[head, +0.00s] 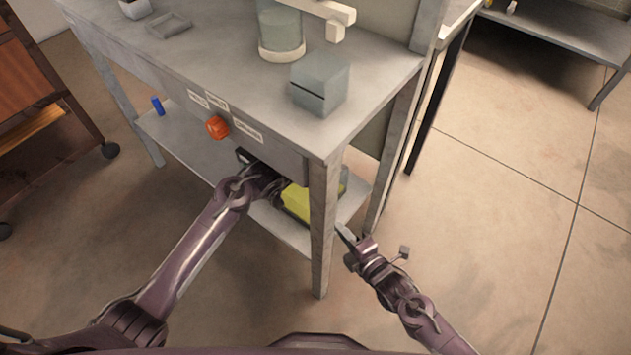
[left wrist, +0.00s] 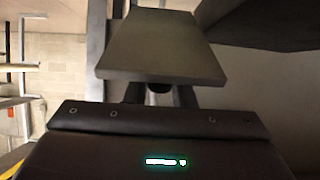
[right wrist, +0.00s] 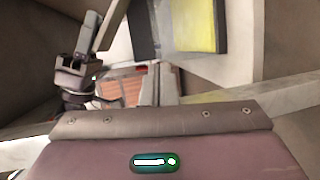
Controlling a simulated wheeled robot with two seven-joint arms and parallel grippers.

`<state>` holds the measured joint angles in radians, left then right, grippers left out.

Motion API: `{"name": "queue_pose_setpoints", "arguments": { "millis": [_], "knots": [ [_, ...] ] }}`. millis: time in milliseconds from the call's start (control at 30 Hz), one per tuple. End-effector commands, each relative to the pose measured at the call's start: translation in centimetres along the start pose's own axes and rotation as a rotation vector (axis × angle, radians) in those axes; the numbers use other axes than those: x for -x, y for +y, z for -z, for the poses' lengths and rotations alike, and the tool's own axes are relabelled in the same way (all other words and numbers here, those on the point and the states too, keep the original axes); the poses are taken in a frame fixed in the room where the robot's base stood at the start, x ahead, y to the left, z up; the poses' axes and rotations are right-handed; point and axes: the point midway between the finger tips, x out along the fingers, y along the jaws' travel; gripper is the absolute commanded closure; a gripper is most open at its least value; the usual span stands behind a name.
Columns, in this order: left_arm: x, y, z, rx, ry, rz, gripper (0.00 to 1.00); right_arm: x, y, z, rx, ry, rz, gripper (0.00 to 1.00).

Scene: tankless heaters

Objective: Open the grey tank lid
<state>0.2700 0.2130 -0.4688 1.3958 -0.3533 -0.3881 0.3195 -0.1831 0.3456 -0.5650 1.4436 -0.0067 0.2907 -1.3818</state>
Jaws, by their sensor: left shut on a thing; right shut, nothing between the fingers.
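A grey box (head: 320,85) with a dark slit across its front stands on the table's near right corner; its top part sits over the slit. I cannot tell whether this is the tank. My left gripper (head: 258,170) reaches below the tabletop, apart from that box. It is shut on a flat grey slab (left wrist: 160,55), which fills the left wrist view's centre and hides the fingertips. I cannot tell what the slab belongs to. My right gripper (head: 345,235) is shut and empty, beside the table's front right leg; its fingers also show in the right wrist view (right wrist: 157,85).
A yellow block (head: 297,201) is on the lower shelf, behind the front leg (head: 322,240). An orange knob (head: 217,127) and labels are on the table front. A glass cylinder (head: 280,28) stands behind the grey box. A blue object (head: 157,106) is at left. Floor at right is clear.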

Motion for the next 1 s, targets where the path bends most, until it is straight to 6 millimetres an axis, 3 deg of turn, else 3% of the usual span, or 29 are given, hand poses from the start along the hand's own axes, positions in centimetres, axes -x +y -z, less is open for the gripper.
{"name": "queue_pose_setpoints", "arguments": {
  "millis": [200,400,667,1000],
  "knots": [
    [0.0,0.0,0.2,0.0,0.005,-0.001,1.0,-2.6,2.0,-1.2,0.541,0.038,-0.249,1.0],
    [0.0,0.0,0.2,0.0,0.004,-0.001,1.0,-3.1,3.2,-2.0,0.841,0.019,-0.398,1.0],
    [0.0,0.1,0.1,0.0,0.003,-0.001,1.0,-4.5,4.2,-1.9,0.933,0.005,-0.447,1.0],
    [0.0,0.1,0.1,0.0,0.001,-0.001,1.0,-10.0,6.5,-0.8,0.929,0.005,-0.445,1.0]
  ]
}}
